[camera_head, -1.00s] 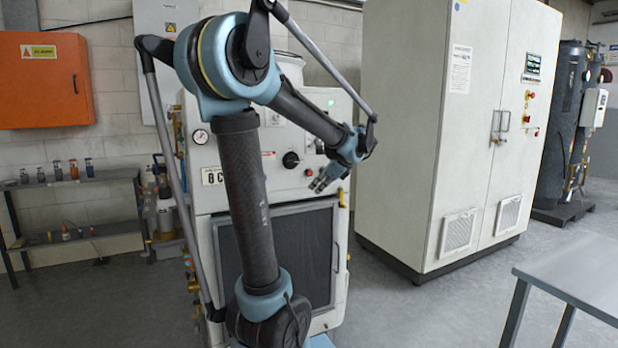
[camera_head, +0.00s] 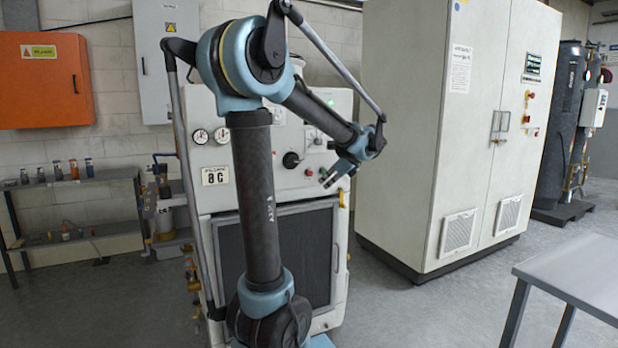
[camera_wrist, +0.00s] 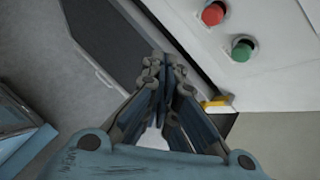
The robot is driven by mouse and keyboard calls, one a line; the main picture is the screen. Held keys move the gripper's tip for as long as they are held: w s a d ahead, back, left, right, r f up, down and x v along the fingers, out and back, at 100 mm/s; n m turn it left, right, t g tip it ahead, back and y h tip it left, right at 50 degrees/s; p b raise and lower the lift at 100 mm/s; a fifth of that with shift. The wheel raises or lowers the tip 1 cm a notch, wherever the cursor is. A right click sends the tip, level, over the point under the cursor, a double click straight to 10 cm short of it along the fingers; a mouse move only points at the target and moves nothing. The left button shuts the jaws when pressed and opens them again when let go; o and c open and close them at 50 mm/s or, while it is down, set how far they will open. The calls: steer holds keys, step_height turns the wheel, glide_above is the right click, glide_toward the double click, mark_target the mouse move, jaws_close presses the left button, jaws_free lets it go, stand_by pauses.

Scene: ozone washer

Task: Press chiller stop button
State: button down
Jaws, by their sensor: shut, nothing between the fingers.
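The chiller (camera_head: 345,225) is the white cabinet with gauges and a dark front panel, partly hidden behind my arm. In the wrist view a red round button (camera_wrist: 213,14) and a green round button (camera_wrist: 242,50) sit on its pale panel at the upper right. I cannot read any label on them. My gripper (camera_head: 326,181) is in front of the chiller's lower right panel area. In the wrist view my gripper (camera_wrist: 168,66) is shut and empty, its tips left of and below both buttons. It appears apart from both.
A black knob (camera_head: 291,160) and a green light (camera_head: 330,103) are on the chiller. A tall white cabinet (camera_head: 410,150) stands close on the right. A metal table (camera_head: 580,275) is at the front right. Floor between them is clear.

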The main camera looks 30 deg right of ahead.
steer(key=w, duration=0.6)
steer(key=shift+w, duration=0.4)
steer(key=shift+w, duration=0.8)
stand_by(1.9)
steer(key=shift+s, duration=0.85)
steer(key=shift+s, duration=0.15)
steer(key=s, duration=0.4)
steer(key=shift+s, duration=0.35)
stand_by(0.8)
